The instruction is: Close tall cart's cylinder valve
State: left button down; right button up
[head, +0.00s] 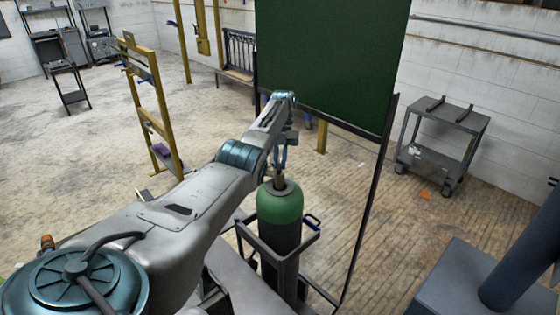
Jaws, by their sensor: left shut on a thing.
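A tall gas cylinder (280,212) with a green top and dark body stands upright in a dark metal cart (248,238) below the middle of the head view. My left arm reaches in from the lower left, over the cylinder. My left gripper (281,160) points down at the top of the cylinder and is shut on the cylinder valve (280,182). The valve's upper part is mostly hidden by the gripper. My right gripper is not in view.
A dark green screen (330,60) on a thin frame stands just behind the cylinder. A grey cart (440,132) stands at the right by the wall. A yellow metal frame (152,105) stands at the left. The floor between is mostly clear.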

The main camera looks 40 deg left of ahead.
pick_arm(q)
jog(key=shift+w+r, duration=0.1)
jog(key=shift+r, duration=0.15)
jog(key=c, duration=1.5)
grip_release()
jog(key=shift+o, duration=0.2)
jog(key=shift+f, duration=0.15)
